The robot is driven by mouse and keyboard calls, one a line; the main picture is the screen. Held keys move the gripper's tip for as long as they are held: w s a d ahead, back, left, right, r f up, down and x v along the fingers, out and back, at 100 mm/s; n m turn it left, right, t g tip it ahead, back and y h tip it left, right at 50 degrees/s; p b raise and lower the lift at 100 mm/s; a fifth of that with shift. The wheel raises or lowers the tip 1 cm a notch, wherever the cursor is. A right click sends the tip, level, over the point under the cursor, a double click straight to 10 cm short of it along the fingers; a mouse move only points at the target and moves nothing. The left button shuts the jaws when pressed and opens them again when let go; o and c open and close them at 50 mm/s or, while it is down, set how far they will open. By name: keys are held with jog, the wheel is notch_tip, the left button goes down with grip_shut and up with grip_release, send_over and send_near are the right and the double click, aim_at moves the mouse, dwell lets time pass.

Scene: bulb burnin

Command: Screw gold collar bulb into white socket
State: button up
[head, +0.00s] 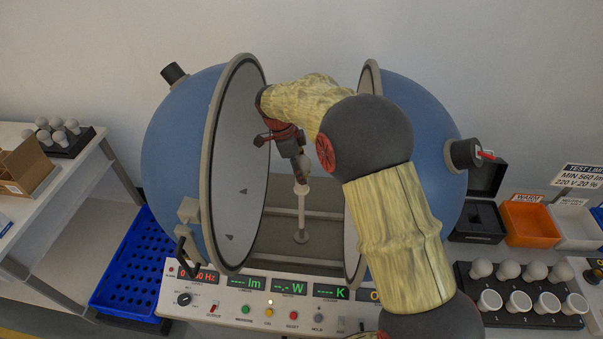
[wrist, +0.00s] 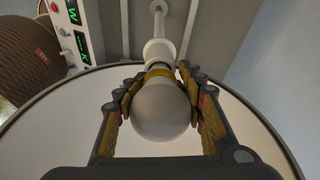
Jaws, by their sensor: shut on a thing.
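The bulb (wrist: 160,112) is white and round, with a gold collar (wrist: 160,73) at its base end. In the wrist view my gripper (wrist: 162,98) is shut on it, one finger on each side. The collar end faces the white socket (wrist: 158,50) on top of a white post. The two look lined up and very close; I cannot tell whether the threads are engaged. In the head view my gripper (head: 301,160) is just above the white socket (head: 301,187) inside the open sphere, and the bulb is mostly hidden by the fingers.
The blue sphere's left half (head: 180,150) and right half (head: 425,130) stand close on both sides of my arm. The control panel (head: 270,303) is in front. A black rack (head: 470,290) with several bulbs is at right. A blue crate (head: 130,265) is at left.

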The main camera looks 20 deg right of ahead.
jog(key=m+g, duration=0.1)
jog(key=m, duration=0.3)
jog(key=shift+y+p, duration=0.3)
jog(key=shift+p, duration=0.1)
jog(key=o, duration=1.1)
jog(key=n+t, duration=0.1)
jog(key=n, duration=0.4)
jog(key=shift+b, duration=0.35)
jog(key=n+t, duration=0.1)
jog(key=n, duration=0.2)
jog(key=n+t, duration=0.1)
jog(key=n, duration=0.2)
jog(key=shift+n, duration=0.3)
jog(key=n+t, duration=0.1)
jog(key=n, duration=0.4)
jog(key=shift+r+n+y+p, duration=0.1)
jog(key=shift+n+y+p, duration=0.2)
jog(key=shift+p, duration=0.05)
jog(key=n+y+p, duration=0.1)
jog(key=n+p, duration=0.1)
jog(key=n, duration=0.1)
jog(key=shift+n+t, duration=0.3)
jog(key=shift+n, duration=0.1)
jog(key=shift+n+p, duration=0.4)
jog(key=shift+n, duration=0.4)
jog(key=shift+c, duration=0.7)
